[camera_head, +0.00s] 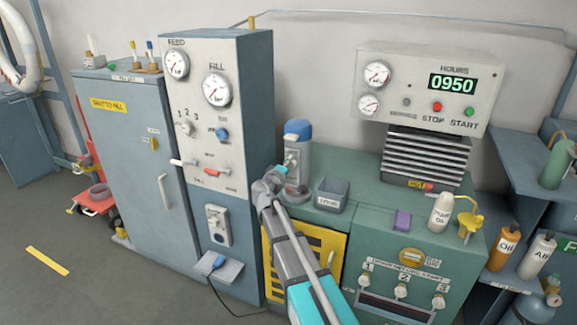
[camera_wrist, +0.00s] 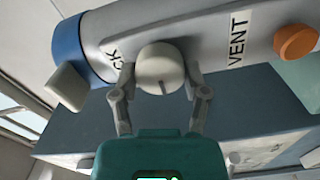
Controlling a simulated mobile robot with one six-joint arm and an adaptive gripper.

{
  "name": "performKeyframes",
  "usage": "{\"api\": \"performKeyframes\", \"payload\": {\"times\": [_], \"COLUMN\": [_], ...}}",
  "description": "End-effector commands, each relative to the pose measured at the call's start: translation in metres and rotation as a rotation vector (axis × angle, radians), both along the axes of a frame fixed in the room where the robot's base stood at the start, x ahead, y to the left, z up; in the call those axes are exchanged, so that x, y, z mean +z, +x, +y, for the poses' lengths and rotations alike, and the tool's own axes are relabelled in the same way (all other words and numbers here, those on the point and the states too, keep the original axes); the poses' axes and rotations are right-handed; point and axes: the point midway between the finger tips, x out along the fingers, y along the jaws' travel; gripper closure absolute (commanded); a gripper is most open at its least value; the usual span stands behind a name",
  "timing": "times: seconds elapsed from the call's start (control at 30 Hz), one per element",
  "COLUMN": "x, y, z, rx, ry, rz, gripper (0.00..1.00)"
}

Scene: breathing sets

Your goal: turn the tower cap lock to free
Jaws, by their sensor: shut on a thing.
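The small tower has a blue cap (camera_head: 297,127) and a grey body (camera_head: 303,150), and stands at the back left of the green bench. In the wrist view the tower lies sideways, with its blue cap (camera_wrist: 68,48) at the left. A round pale knob (camera_wrist: 158,64) with a dark index line sits on its body, beside a partly hidden label ending in "CK". The line points toward my gripper. My gripper (camera_wrist: 160,76) is shut on this knob, one finger on each side. In the head view my gripper (camera_head: 270,184) is in front of the tower, and the knob cannot be made out.
An orange knob (camera_wrist: 296,42) sits past the "VENT" label, and a pale block (camera_wrist: 66,86) by the cap. A grey bin (camera_head: 332,194) stands right of the tower. The tall gauge panel (camera_head: 206,125) is close on the left.

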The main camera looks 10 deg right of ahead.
Motion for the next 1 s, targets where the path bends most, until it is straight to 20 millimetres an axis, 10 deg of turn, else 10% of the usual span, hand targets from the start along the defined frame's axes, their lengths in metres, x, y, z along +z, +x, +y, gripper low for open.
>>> {"api": "performKeyframes", "payload": {"times": [0.53,0.57,0.7,1.0], "x": [0.0005,0.0005,0.0003,0.0001], "y": [0.0016,0.0016,0.0012,0.0005], "z": [0.0003,0.0003,0.0003,0.0001], "rx": [0.002,0.002,0.002,0.001], "ry": [-0.035,-0.035,-0.034,-0.032], "rz": [0.024,0.024,0.023,0.023], "gripper": [0.89,0.39,0.13,0.07]}}
